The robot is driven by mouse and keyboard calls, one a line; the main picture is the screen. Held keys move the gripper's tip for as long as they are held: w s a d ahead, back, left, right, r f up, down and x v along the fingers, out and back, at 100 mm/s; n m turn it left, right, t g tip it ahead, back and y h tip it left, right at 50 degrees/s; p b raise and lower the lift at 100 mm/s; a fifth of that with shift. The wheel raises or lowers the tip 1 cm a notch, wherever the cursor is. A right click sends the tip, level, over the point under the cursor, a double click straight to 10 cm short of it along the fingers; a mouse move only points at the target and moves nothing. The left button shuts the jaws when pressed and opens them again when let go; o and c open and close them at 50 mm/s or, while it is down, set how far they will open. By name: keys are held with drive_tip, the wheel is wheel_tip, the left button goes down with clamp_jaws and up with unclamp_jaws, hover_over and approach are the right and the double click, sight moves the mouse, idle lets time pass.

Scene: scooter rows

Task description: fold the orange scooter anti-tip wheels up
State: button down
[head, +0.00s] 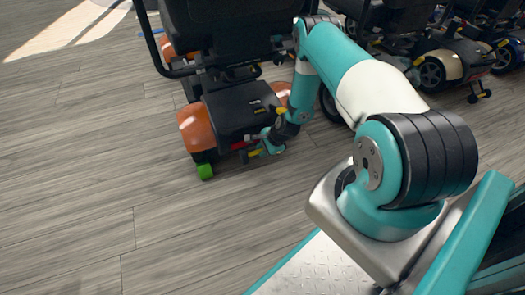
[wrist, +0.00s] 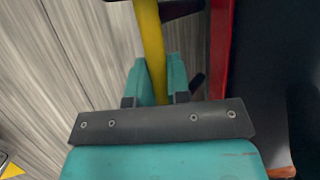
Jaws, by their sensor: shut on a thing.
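The orange scooter (head: 197,128) stands in the head view with its rear toward me. It has orange rear fenders and a black rear cover. My gripper (head: 264,150) is low at the scooter's rear right. In the wrist view my gripper (wrist: 159,80) has its teal fingers closed around a yellow bar (wrist: 150,35). The bar's yellow end also shows beside the gripper in the head view (head: 252,154). A red edge (wrist: 222,45) runs close to the right of the bar. The second anti-tip wheel cannot be made out.
More scooters stand in a row at the upper right, including a cream one (head: 440,60) with its own small rear wheels. The wooden floor (head: 90,180) to the left and in front is clear. A dark panel (wrist: 270,70) lies close on the right in the wrist view.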

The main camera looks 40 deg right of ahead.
drive_tip(key=shift+w+r, duration=0.1)
drive_tip(key=shift+r, duration=0.2)
idle(0.4)
drive_tip(key=c, duration=1.1)
unclamp_jaws()
drive_tip(key=p+v, duration=0.7)
drive_tip(key=v, duration=1)
drive_tip(key=shift+d+r+p, duration=0.15)
drive_tip(key=shift+d+p, duration=0.05)
drive_tip(key=shift+p, duration=0.1)
